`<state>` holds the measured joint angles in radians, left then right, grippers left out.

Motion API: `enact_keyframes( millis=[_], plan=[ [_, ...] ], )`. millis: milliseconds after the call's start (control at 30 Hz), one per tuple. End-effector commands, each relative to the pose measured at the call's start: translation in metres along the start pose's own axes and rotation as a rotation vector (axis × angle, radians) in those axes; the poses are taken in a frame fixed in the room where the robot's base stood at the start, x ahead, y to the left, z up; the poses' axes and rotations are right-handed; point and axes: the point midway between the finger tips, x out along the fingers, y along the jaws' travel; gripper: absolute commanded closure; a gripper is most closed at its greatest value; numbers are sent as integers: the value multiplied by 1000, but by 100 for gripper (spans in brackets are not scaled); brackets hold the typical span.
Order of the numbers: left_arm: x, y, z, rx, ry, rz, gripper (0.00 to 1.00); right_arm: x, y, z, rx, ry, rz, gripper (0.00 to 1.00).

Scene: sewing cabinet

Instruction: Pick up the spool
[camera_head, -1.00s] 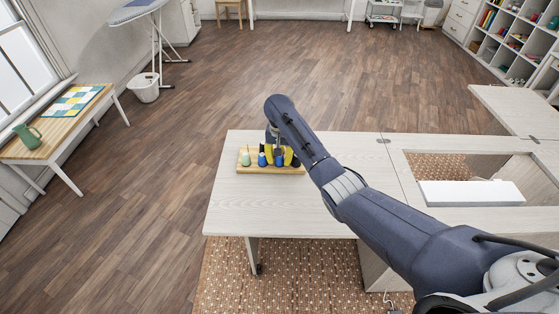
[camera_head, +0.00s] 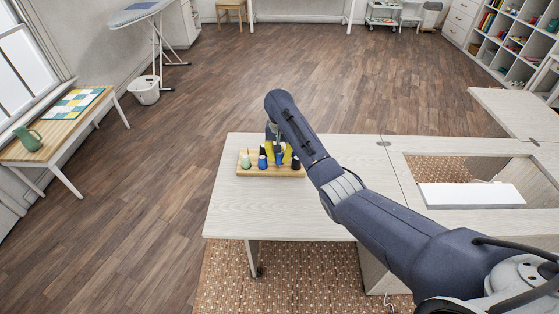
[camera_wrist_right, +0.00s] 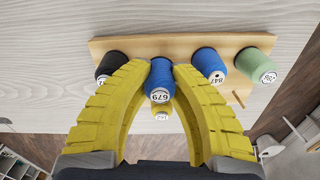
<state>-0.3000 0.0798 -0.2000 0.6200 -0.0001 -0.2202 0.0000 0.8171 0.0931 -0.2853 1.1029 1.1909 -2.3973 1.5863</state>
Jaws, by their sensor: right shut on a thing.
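Several thread spools stand on a wooden board (camera_head: 252,172) on the white table. My right gripper (camera_wrist_right: 162,72) points down at the board, its yellow fingers shut on the blue spool marked 679 (camera_wrist_right: 161,82). That spool (camera_head: 280,159) also shows in the head view, near the right end of the front row. I cannot tell whether it is clear of the board. Beside it are a black spool (camera_wrist_right: 111,66), a blue spool marked 847 (camera_wrist_right: 209,65) and a green spool (camera_wrist_right: 255,64). A yellow spool (camera_wrist_right: 162,111) is close behind it, partly hidden. My left gripper is out of view.
A bare peg (camera_wrist_right: 238,98) stands on the board. The pale table (camera_head: 225,208) is clear around the board.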

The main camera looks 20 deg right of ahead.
Motion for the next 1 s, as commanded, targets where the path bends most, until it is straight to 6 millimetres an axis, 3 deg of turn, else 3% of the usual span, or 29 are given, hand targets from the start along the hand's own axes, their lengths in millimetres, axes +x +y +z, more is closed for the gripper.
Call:
enact_keyframes(
  millis=[233, 867, 1000],
  plan=[
    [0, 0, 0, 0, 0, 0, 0, -34, -1, 0, -1, 2, -3, 96],
    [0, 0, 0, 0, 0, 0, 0, -91, 2, -1, -3, 4, 3, 96],
    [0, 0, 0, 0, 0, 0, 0, -112, 1, -3, -2, 11, 0, 96]
  ],
)
